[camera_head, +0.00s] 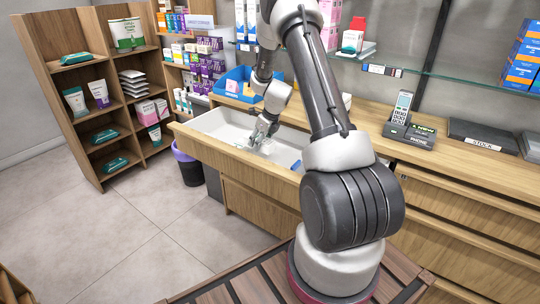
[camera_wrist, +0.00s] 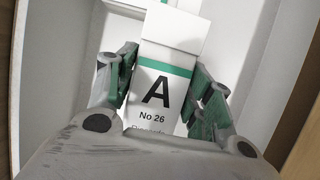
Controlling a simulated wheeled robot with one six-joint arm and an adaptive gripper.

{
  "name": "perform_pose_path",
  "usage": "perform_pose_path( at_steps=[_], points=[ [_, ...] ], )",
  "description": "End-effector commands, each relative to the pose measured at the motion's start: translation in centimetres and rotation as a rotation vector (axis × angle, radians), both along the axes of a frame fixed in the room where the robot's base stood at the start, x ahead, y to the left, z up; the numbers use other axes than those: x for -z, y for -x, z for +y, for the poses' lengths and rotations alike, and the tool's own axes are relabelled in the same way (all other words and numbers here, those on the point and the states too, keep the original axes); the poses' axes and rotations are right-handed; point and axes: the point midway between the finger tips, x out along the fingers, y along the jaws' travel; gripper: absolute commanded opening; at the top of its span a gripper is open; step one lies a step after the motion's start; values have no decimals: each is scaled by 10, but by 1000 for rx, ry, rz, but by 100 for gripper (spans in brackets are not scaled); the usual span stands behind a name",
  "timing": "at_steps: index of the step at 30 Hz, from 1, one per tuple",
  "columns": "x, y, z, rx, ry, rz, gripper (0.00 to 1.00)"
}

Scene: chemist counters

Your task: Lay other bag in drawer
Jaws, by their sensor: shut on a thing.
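A white paper bag (camera_wrist: 158,85) with a green band and the print "A No 26" lies between the fingers of my gripper (camera_wrist: 166,90) in the wrist view. Both fingers press on its sides, so my gripper is shut on it. In the head view my gripper (camera_head: 262,135) is down inside the open drawer (camera_head: 215,119), which has a pale lining and a wooden front. The bag is too small to make out clearly there. A small blue thing (camera_head: 296,165) shows at the drawer's right end, partly behind my arm; I cannot tell what it is.
The wooden counter (camera_head: 450,148) above the drawer holds a phone on a stand (camera_head: 402,108), a dark STOCK box (camera_head: 483,135) and a blue bin (camera_head: 238,77). A wooden shelf unit (camera_head: 90,90) stands left. A dark waste bin (camera_head: 188,165) is below the drawer's left end.

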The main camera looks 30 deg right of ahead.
Motion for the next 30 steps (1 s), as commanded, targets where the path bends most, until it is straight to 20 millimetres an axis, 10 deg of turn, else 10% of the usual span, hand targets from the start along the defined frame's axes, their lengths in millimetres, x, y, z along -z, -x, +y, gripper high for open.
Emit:
perform_pose_path(
  at_steps=[13, 25, 26, 30],
  points=[
    [56, 0, -1, 1, 1, 1, 24],
    [63, 0, -1, -1, 1, -1, 24],
    [62, 0, -1, -1, 1, -1, 57],
    [62, 0, -1, -1, 1, -1, 73]
  ],
)
